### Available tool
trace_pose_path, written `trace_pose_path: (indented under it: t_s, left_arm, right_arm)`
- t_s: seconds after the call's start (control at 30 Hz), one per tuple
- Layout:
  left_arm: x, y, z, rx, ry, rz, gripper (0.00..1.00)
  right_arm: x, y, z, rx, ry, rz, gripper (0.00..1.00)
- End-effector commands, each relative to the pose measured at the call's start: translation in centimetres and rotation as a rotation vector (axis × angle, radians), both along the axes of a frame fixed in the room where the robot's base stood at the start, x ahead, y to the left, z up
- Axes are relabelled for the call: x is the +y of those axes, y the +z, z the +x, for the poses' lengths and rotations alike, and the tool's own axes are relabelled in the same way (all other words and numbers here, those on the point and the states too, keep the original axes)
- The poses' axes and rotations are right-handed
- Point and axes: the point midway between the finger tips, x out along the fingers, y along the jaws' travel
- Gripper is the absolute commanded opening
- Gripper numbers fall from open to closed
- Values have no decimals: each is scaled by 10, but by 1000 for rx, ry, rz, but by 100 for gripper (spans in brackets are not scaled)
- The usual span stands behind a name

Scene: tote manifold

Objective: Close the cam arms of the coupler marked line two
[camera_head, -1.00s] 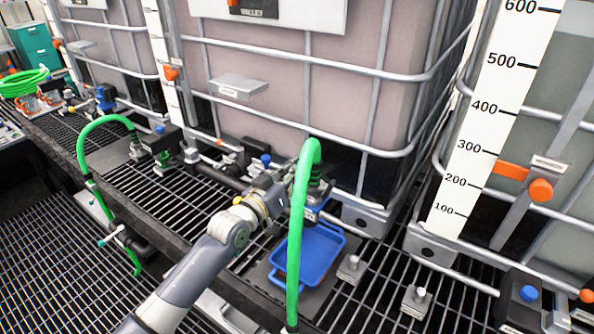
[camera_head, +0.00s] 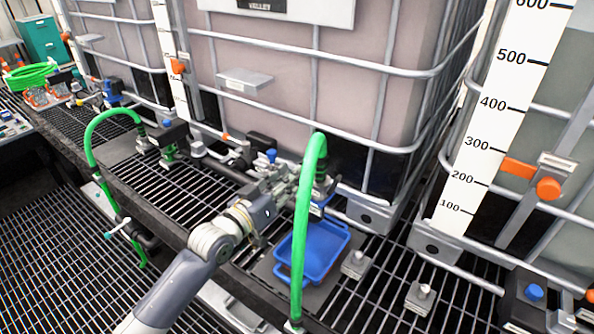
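A green hose (camera_head: 302,235) arches up to a dark coupler (camera_head: 322,186) at the valve outlet of the middle tote. My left gripper (camera_head: 285,189) is beside this coupler, on its left, with its fingers toward it. The fingers are small and partly merge with the metal parts behind, so their opening and any contact cannot be told. The hose hides part of the coupler, and the cam arms are not clear. Another green hose (camera_head: 90,140) runs to a second coupler (camera_head: 168,152) further left. No line number is readable on either coupler. My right gripper is not in view.
A blue tray (camera_head: 342,250) lies on the grating below the coupler. Small metal blocks (camera_head: 356,264) stand to its right. Caged totes (camera_head: 290,75) rise behind, with a level scale (camera_head: 500,100) at the right. A coiled green hose (camera_head: 30,75) lies far left.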

Motion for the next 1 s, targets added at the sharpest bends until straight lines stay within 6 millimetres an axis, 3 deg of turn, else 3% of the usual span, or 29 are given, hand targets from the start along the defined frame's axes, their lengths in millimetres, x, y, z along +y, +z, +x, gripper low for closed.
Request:
trace_pose_path:
  t_s: [0.23, 0.77, 0.87, 1.0]
  left_arm:
    - [13, -1, -15, 1, 3, 1, 29]
    - [14, -2, -17, 5, 2, 4, 29]
    - [13, -16, -27, 35, 3, 30, 29]
    - [16, -59, -64, 145, 13, 124, 29]
  right_arm:
    - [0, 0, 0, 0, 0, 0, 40]
    - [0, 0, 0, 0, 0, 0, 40]
    - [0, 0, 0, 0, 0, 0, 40]
    - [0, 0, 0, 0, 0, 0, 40]
